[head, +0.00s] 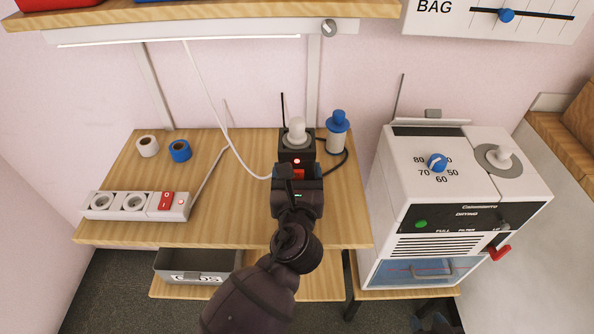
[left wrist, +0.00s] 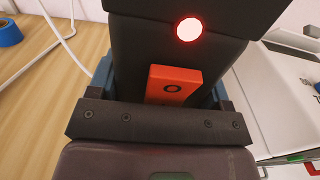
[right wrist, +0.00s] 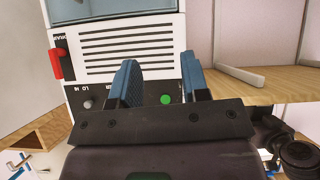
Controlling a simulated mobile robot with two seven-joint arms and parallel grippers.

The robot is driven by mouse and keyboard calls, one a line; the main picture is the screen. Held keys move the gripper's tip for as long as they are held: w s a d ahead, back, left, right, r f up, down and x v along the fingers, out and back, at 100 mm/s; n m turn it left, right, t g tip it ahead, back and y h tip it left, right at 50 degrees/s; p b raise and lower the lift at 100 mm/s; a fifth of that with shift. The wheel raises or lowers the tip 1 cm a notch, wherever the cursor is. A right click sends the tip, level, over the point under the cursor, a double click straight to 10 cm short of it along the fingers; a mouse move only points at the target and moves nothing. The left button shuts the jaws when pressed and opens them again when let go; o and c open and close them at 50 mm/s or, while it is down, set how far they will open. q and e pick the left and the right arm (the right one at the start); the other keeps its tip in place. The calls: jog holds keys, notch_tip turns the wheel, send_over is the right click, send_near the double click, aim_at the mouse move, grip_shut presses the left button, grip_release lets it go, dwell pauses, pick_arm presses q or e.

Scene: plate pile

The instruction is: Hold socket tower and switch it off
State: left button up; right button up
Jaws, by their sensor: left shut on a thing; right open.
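The black socket tower (head: 299,146) stands near the back of the wooden table in the head view, with a white plug (head: 297,129) on top. A red lamp glows on it in the left wrist view (left wrist: 188,29). Below the lamp is an orange-red rocker switch (left wrist: 174,84) marked O. My left gripper (head: 297,178) is shut on the tower, with blue fingers at its sides, partly hidden by the wrist. My right gripper (right wrist: 160,64) is open and empty, facing the dryer in the right wrist view. Only a dark piece of it shows low in the head view.
A white dryer (head: 460,185) stands right of the table. A blue-capped bottle (head: 337,133) and black cable sit beside the tower. A white power strip (head: 137,205) with a red switch and two tape rolls (head: 180,151) are at left. A shelf hangs above.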

jog(key=shift+w+r, duration=0.15)
jog(key=shift+w, duration=0.05)
jog(key=shift+c, duration=1.2)
jog(key=w+a+r+y, duration=0.1)
jog(key=w+a, duration=0.1)
jog(key=w+a+r+n+y, duration=0.1)
jog(key=w+a+r+n, duration=0.1)
jog(key=w+a, duration=0.1)
jog(key=shift+w+a+r+y, duration=0.3)
jog(key=shift+a+r+y, duration=0.05)
jog(key=shift+y, duration=0.05)
grip_shut()
jog(key=w+a+r+n+g+y, duration=0.2)
jog(key=a+r+n+g, duration=0.1)
jog(key=a+r+n, duration=0.25)
jog(key=w+a+r+n+g+y, duration=0.25)
jog(key=a+r+n, duration=0.2)
jog(key=a, duration=0.25)
jog(key=w+a+r+n+h, duration=0.1)
jog(key=a+r, duration=0.1)
jog(key=r, duration=0.8)
jog(key=w+a+r+n+h, duration=0.1)
jog(key=w+r+n, duration=0.1)
jog(key=r, duration=0.8)
jog(key=shift+a+r+n+t, duration=0.2)
jog(key=shift+a+n+t, duration=0.1)
jog(key=shift+a+t, duration=0.05)
